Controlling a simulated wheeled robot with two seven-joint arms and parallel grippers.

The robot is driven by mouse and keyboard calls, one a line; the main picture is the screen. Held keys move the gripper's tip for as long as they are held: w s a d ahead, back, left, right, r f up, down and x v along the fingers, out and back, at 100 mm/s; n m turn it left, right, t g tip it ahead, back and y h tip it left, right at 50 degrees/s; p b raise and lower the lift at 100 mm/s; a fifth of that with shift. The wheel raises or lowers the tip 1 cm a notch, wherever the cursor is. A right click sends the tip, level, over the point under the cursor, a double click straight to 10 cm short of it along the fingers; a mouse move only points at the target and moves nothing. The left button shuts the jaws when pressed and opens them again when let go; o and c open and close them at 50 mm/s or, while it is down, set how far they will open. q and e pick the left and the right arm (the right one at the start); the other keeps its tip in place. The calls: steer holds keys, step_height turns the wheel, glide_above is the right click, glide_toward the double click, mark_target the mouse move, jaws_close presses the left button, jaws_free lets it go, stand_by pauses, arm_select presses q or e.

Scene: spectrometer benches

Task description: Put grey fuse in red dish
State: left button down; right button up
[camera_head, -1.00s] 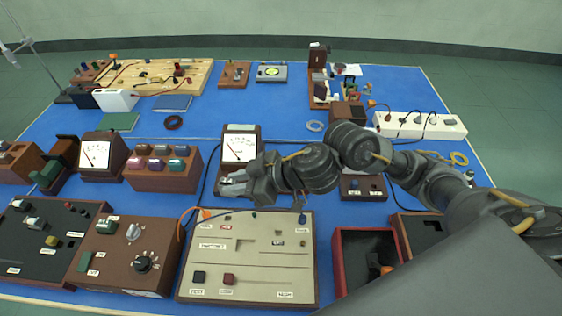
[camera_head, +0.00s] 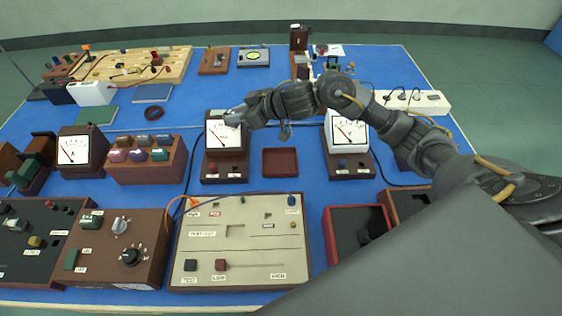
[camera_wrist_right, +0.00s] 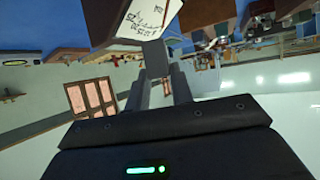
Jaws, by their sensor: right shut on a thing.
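My right gripper (camera_head: 234,117) is raised over the upper part of the middle meter in the head view. In the right wrist view its fingers (camera_wrist_right: 157,85) are shut on a small grey block (camera_wrist_right: 156,57), which looks like the grey fuse. The fuse shows only as a pale grey bit at the fingertips in the head view. A dark red square dish (camera_head: 280,171) lies empty on the blue bench, right of the middle meter and below my right forearm. My left gripper is not in view.
The middle meter (camera_head: 224,160) and another meter (camera_head: 347,150) stand on either side of the dish. A beige panel (camera_head: 241,243) lies in front of it. A brown rack with coloured blocks (camera_head: 148,172) is at left. A red-walled box (camera_head: 333,238) stands front right.

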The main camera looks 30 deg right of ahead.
steer(key=s+d+f, duration=0.8)
steer(key=s+d, duration=0.1)
steer(key=shift+f, duration=0.3)
steer(key=shift+s+d+f, duration=0.15)
steer(key=shift+s+f, duration=0.05)
steer(key=shift+f, duration=0.1)
steer(key=shift+s+d+f+p, duration=0.15)
steer(key=shift+f+p, duration=0.35)
steer(key=shift+f, duration=1.3)
steer(key=shift+f, duration=0.1)
steer(key=o, duration=1)
steer(key=shift+b+v, duration=0.6)
steer(key=shift+v, duration=5.45)
